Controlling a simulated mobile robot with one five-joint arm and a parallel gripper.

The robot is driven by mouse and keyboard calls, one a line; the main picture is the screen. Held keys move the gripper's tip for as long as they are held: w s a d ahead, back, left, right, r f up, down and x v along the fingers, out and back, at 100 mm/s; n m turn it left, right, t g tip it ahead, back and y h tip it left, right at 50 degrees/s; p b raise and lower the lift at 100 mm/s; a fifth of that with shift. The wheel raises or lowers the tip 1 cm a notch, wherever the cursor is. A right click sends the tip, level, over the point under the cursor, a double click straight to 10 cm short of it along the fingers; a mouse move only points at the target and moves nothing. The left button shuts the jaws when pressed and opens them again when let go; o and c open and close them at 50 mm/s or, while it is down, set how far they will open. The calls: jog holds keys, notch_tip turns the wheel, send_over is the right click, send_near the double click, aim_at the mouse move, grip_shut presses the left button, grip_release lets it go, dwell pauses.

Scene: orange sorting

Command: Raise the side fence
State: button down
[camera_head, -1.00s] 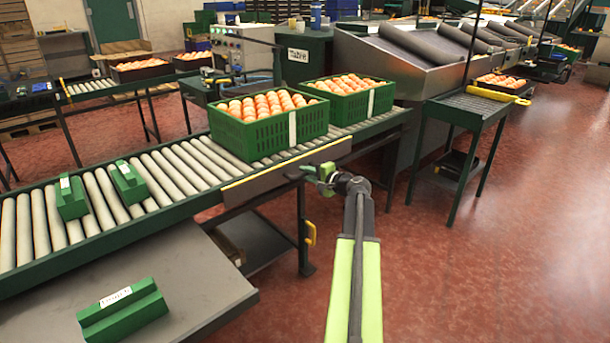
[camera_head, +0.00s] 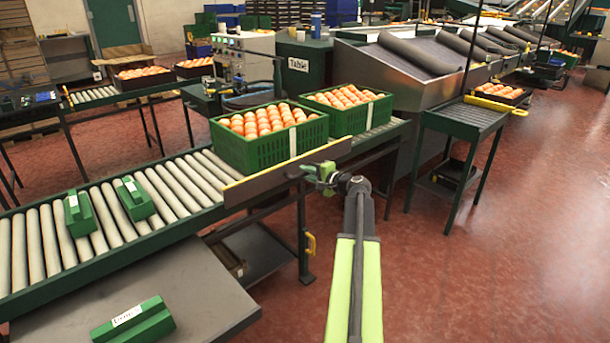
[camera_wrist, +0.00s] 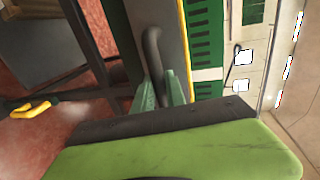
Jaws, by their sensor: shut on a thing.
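The side fence (camera_head: 262,184) is a long brown board with a yellow top edge, on the near side of the roller conveyor (camera_head: 185,185). It stands upright and its top edge overlaps the lower part of the near green crate (camera_head: 258,152). My gripper (camera_head: 312,171) is at the fence's outer face, toward its right end. In the wrist view, my gripper's green fingers (camera_wrist: 160,92) are closed on a dark curved handle (camera_wrist: 152,45) on the fence. The fence's yellow edge (camera_wrist: 186,45) runs just right of the handle. The fingers hide the handle's lower end.
Another green crate of oranges (camera_head: 368,116) stands behind the near one. Two green blocks (camera_head: 134,200) lie on the rollers and a labelled one (camera_head: 133,322) on the grey shelf below. A side table (camera_head: 465,117) stands at right. The red floor at right is clear.

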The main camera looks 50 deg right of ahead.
jog(key=shift+d+r, duration=0.1)
jog(key=shift+r, duration=0.3)
jog(key=c, duration=1.4)
grip_release()
jog(key=shift+r, duration=0.15)
jog(key=shift+o, duration=0.2)
jog(key=shift+s, duration=0.1)
jog(key=p+v, duration=0.3)
jog(key=v, duration=1.4)
jog(key=shift+s, duration=0.15)
